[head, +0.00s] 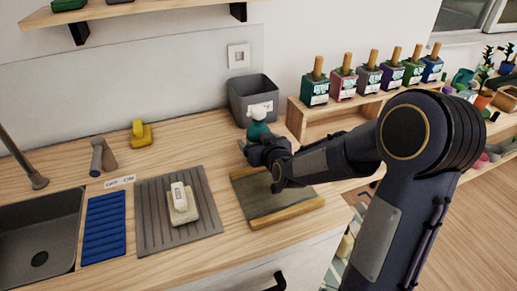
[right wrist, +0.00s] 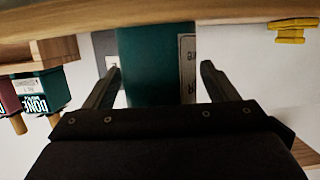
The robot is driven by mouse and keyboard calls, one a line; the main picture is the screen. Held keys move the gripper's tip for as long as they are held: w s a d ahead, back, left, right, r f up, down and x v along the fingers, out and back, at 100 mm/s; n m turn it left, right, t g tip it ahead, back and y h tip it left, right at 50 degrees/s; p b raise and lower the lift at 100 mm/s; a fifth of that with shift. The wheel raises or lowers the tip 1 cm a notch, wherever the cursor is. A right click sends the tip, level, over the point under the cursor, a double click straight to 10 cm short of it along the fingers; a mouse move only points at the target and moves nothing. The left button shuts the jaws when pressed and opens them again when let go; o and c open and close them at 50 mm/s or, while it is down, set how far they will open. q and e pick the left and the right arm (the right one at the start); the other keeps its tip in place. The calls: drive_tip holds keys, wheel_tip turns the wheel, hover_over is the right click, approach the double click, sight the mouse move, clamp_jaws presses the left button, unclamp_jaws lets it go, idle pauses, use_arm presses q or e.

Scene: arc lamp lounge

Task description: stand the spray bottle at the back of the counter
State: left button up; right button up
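The teal spray bottle (head: 258,129) with a white head stands upright on the counter (head: 185,122), just in front of a dark grey bin. Its lower part is hidden by my right gripper in the head view. My right gripper (head: 247,149) is low over the counter at the bottle. In the right wrist view, which is upside down, the teal bottle body (right wrist: 155,65) is between the two open fingers (right wrist: 160,75), with narrow gaps beside it. Its base meets the wooden counter there. My left gripper is out of view.
The grey bin (head: 254,96) stands against the back wall. A dark board with a wooden edge (head: 287,212) lies under my right forearm. A yellow clip (head: 141,134), a ribbed mat (head: 150,220) and a sink (head: 40,235) are left. Several bottles line a raised shelf (head: 330,116) at right.

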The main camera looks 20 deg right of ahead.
drive_tip(key=c, duration=1.2)
drive_tip(key=shift+r, duration=0.1)
drive_tip(key=shift+c, duration=0.4)
